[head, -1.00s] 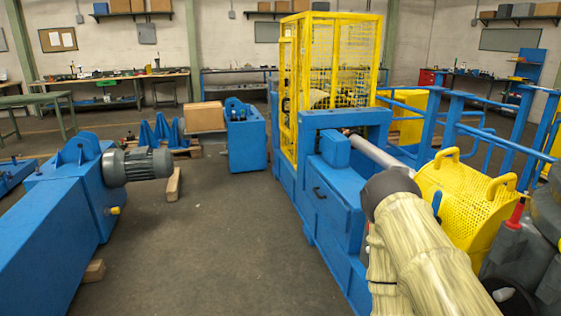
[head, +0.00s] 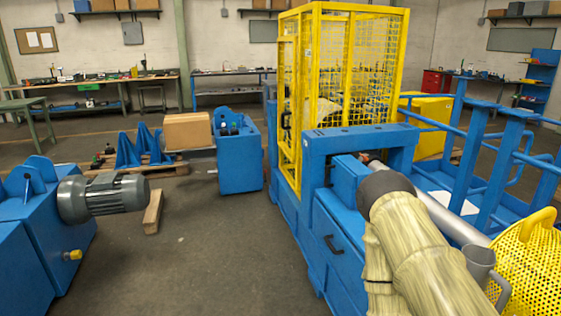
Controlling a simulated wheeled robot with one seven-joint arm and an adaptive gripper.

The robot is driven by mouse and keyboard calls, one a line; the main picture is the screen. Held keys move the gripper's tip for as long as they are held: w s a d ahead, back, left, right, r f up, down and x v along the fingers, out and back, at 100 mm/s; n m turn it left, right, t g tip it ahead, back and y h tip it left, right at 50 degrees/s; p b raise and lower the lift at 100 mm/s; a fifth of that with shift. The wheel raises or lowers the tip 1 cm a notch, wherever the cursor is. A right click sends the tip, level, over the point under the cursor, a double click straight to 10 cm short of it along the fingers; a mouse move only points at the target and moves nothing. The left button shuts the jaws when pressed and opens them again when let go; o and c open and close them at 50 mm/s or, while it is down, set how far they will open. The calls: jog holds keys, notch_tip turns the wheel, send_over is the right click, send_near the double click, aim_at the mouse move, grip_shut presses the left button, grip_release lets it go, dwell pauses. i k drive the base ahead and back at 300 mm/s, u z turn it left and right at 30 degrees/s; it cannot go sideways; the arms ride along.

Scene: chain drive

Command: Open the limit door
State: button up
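A yellow mesh guard cage (head: 357,70) stands on the blue machine ahead of me, right of centre. Its narrow yellow-framed panel (head: 289,95) faces the aisle on the left and looks like the door. A small dark handle (head: 286,121) shows on this panel. The panel appears shut, in line with the cage frame. I see no label that names it as the limit door. My arm, in a beige sleeve with a dark joint, reaches in from the lower right.
The blue machine body (head: 335,235) has a black drawer-like handle and lies close to my arm. Blue railings (head: 470,140) and a perforated yellow guard (head: 530,265) are on the right. A blue unit with a grey motor (head: 104,199) stands at left. The grey floor (head: 200,260) between is clear.

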aim_at(342, 181)
jog(key=i, duration=0.7)
jog(key=z, duration=0.25)
jog(key=k, duration=0.45)
jog(key=u, duration=1)
jog(key=i, duration=0.95)
jog(key=z, duration=0.55)
